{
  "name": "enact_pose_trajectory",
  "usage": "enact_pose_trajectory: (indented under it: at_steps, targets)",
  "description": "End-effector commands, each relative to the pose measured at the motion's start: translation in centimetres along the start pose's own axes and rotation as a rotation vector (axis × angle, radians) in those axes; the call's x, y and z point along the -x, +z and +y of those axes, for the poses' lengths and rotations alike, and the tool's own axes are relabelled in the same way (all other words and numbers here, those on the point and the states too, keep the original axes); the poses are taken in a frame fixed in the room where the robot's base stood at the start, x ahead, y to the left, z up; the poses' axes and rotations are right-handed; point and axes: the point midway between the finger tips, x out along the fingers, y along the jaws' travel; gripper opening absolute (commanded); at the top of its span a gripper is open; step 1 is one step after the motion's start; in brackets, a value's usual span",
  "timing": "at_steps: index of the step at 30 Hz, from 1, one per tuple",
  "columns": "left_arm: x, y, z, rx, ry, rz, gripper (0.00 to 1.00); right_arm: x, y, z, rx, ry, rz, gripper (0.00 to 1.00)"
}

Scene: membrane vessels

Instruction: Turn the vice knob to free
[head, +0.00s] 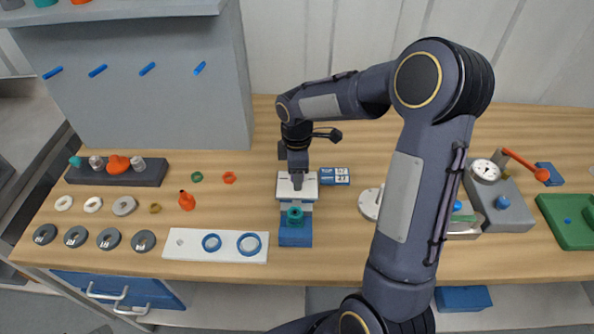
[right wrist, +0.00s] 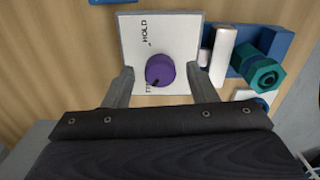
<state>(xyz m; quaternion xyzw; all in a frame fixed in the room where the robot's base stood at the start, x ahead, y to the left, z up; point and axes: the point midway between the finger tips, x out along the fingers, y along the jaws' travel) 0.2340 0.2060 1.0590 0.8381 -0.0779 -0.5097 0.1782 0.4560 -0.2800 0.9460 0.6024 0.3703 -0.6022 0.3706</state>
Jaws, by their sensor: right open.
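The vice's purple knob (right wrist: 160,70) sits on a white plate (right wrist: 130,40) in the right wrist view. The plate reads HOLD above the knob; lettering at its lower left is partly hidden. A dark mark on the knob is at its lower left, toward that lettering. My right gripper (right wrist: 163,74) is open, with one finger on each side of the knob and visible gaps between. In the head view my right gripper (head: 297,180) is over the white plate (head: 311,190), hiding the knob. Beside the plate is the blue vice body (head: 295,237) with a teal nut-like part (head: 295,215). My left gripper is not in view.
A blue label block (head: 335,177) lies close right of the plate. A white round disc (head: 371,204) and a grey gauge fixture (head: 497,205) stand further right. A white strip with blue rings (head: 190,253) lies front left. Small rings and an orange part (head: 186,201) lie left.

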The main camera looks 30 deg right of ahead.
Motion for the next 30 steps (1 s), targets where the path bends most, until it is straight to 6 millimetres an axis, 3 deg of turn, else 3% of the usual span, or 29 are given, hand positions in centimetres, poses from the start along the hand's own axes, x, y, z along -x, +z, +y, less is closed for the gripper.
enact_pose_trajectory:
  at_steps: [4,16,30]
  targets:
    - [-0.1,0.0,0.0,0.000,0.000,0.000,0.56,1.1,0.0,0.1,-0.001,0.003,0.001,0.52]
    - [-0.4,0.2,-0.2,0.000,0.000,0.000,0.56,7.1,0.0,0.1,0.000,0.003,0.001,0.52]
    - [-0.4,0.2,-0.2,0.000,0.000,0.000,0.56,7.8,0.0,0.0,0.000,0.000,0.000,0.52]
